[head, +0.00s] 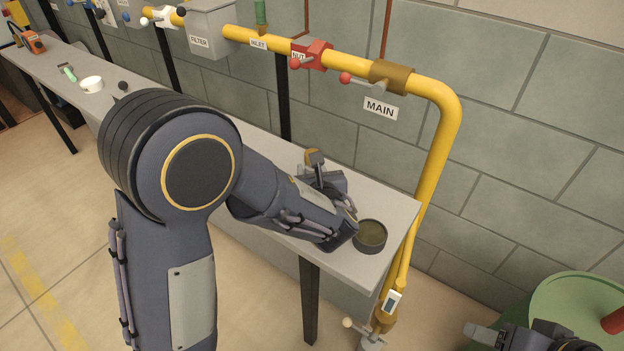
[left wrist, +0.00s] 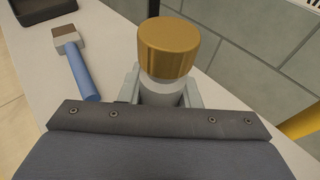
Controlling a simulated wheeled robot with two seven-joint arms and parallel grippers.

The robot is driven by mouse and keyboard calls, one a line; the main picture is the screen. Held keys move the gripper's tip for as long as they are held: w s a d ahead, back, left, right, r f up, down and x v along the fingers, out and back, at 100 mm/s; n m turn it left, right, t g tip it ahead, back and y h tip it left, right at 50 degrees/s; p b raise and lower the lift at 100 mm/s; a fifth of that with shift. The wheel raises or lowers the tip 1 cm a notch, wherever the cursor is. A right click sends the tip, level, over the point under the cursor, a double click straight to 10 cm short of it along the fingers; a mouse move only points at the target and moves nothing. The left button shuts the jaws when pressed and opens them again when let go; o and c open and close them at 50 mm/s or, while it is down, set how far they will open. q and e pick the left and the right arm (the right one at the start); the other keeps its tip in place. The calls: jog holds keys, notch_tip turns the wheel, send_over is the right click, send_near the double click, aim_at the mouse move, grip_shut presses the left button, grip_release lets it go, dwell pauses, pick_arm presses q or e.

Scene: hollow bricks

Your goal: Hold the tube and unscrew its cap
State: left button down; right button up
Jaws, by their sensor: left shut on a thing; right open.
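The tube (left wrist: 160,92) is pale and stands between the fingers of my left gripper (left wrist: 158,88) in the left wrist view. Its gold-brown cap (left wrist: 166,48) sits on top, above the fingers. In the head view the cap (head: 314,157) shows just beyond my left gripper (head: 322,180), over the bench; the tube body is mostly hidden there. My left gripper is shut on the tube. Whether the tube touches the bench is hidden. My right gripper (head: 492,335) is open at the lower right of the head view, partly cut off and away from the tube.
A dark round tin (head: 370,236) stands near the end of the grey bench (head: 402,212). A blue-handled tool (left wrist: 75,65) lies beside the tube. The yellow pipe (head: 440,150) runs along the wall and down past the bench end. A green drum (head: 572,300) stands at the right.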

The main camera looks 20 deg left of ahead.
pick_arm(q)
jog(key=shift+r, duration=0.15)
jog(key=shift+r, duration=0.25)
jog(key=r, duration=0.2)
jog(key=r+p, duration=0.1)
jog(key=shift+s+d+r, duration=0.15)
jog(key=shift+s+r, duration=0.15)
jog(key=s+d+r+p, duration=0.2)
jog(key=s+r, duration=0.6)
jog(key=s, duration=0.5)
jog(key=shift+d+r, duration=0.35)
jog(key=shift+d, duration=0.5)
jog(key=c, duration=1.8)
grip_release()
grip_shut()
